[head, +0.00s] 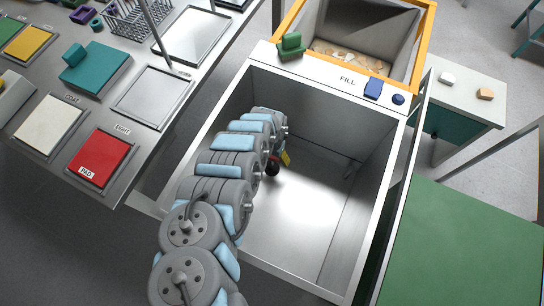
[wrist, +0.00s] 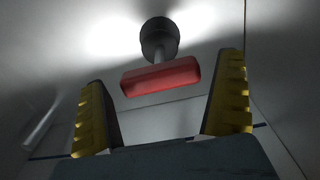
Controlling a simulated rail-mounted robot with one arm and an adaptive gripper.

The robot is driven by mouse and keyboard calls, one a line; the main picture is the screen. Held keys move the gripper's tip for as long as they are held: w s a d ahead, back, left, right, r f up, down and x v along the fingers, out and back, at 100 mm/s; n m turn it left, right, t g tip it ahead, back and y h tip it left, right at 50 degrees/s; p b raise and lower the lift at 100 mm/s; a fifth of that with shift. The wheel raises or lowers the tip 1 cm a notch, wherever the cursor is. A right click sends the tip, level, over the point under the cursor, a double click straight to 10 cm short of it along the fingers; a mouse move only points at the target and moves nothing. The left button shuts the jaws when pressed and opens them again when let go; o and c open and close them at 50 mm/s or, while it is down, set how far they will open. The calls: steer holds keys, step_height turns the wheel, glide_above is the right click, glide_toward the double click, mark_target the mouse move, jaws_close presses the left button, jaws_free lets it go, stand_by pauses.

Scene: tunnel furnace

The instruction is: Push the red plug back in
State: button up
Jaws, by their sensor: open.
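The red plug (wrist: 161,77) shows in the wrist view as a red bar handle on a short grey stem. The stem runs to a dark round piece (wrist: 159,38) at the grey metal wall. How deep the plug sits cannot be told. My gripper (wrist: 165,98) is open, with its yellow ridged fingers on either side of the handle. Clear gaps show between handle and fingers, and nothing is held. In the head view, my arm reaches into the open metal box (head: 322,200). A yellow finger (head: 285,158) shows there beside a small dark red round thing, partly hidden by my arm.
The box's walls and white rim (head: 300,76) surround my arm. An orange-framed bin (head: 428,40) adjoins behind the FILL panel with a green handle (head: 290,45) and blue knobs. A bench with a red pad (head: 100,158) stands left. The box's right side is free.

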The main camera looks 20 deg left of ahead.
mark_target(272, 165)
steer(key=c, duration=1.1)
steer(key=shift+f+b, duration=0.95)
steer(key=shift+f, duration=1.05)
steer(key=shift+c, duration=0.3)
steer(key=o, duration=1.2)
steer(key=shift+c, duration=0.2)
steer(key=shift+r, duration=0.2)
